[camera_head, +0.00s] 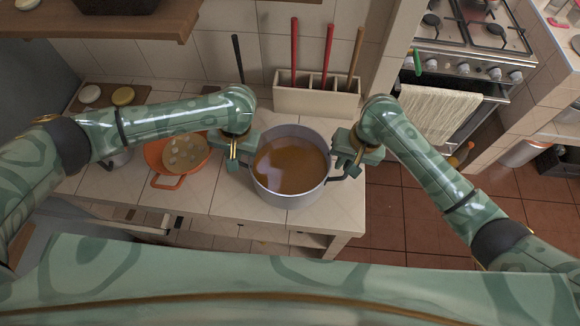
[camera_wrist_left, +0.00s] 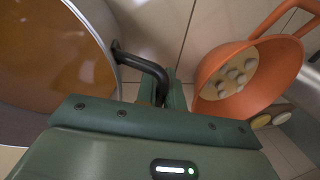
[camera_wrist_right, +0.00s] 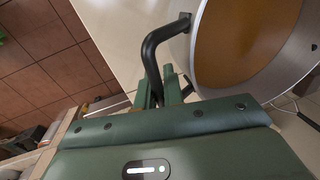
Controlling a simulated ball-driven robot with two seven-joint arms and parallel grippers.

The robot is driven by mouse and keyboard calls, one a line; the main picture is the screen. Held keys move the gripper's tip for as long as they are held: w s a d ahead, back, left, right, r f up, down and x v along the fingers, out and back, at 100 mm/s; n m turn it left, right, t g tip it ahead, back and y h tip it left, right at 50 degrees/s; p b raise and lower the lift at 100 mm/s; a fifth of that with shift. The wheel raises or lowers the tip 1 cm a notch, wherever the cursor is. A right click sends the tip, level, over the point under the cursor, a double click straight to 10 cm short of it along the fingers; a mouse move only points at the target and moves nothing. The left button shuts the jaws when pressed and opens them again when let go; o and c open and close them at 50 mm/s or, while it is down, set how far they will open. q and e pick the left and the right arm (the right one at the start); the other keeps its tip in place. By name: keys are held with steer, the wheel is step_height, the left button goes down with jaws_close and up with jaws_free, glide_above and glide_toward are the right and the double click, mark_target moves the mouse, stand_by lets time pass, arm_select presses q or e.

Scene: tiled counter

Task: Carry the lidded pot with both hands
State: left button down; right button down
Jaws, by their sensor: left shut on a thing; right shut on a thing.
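The grey pot (camera_head: 289,198) is upright over the right end of the tiled counter, with a smooth brown surface inside its rim; I see no separate lid. I cannot tell whether its base touches the counter. My left gripper (camera_head: 244,160) is at the pot's left side, shut on the black left handle (camera_wrist_left: 148,66). My right gripper (camera_head: 346,162) is at the right side, shut on the black right handle (camera_wrist_right: 152,52). The fingers show in the left wrist view (camera_wrist_left: 160,92) and right wrist view (camera_wrist_right: 158,92), partly hidden by the gripper bodies.
An orange pan (camera_head: 167,182) with pale round pieces sits left of the pot, near my left arm. A utensil holder (camera_head: 315,99) with long-handled tools stands behind. The counter (camera_head: 229,200) ends just right of the pot; beyond are floor (camera_head: 395,215) and a stove (camera_head: 465,62).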

arm_select(q)
steer(key=shift+w+r, duration=0.15)
arm_select(e)
steer(key=shift+w+r, duration=0.15)
